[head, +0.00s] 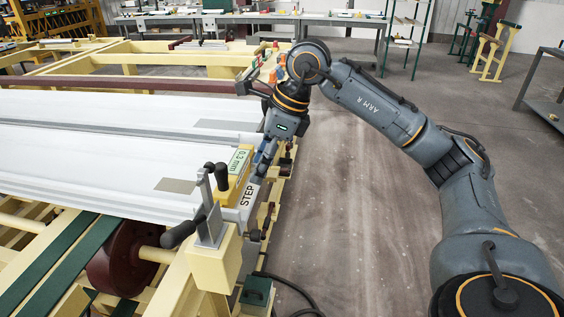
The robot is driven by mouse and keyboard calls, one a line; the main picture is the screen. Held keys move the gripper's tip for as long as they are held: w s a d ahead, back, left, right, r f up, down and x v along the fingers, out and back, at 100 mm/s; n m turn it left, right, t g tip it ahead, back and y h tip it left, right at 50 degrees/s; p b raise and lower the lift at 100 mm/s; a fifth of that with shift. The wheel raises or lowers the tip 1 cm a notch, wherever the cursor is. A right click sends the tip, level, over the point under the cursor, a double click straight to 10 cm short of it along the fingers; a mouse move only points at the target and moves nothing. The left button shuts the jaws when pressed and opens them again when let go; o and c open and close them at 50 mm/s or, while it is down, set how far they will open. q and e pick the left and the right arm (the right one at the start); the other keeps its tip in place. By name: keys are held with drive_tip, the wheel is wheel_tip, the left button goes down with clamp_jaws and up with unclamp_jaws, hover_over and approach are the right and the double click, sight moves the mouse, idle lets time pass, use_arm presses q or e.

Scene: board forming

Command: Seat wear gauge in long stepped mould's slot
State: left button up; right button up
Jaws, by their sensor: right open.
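A yellow block with a green-and-white "0.3 mm" label (238,163), which looks like the wear gauge, sits at the near right end of the long white mould (90,165). A white "STEP" label (249,195) shows just below it. My right gripper (262,161) points down beside the block's right side, open. I cannot tell whether its fingers touch the block. The slot itself is not clearly visible behind the block and the clamp. My left gripper is out of view.
A toggle clamp with dark handles (210,205) stands on a cream post (212,258) close in front of the block. A dark red roller (123,258) lies under the mould. Bare concrete floor (345,190) is free to the right.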

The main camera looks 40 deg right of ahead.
drive_tip(key=shift+s+d, duration=1.45)
drive_tip(key=shift+d, duration=0.25)
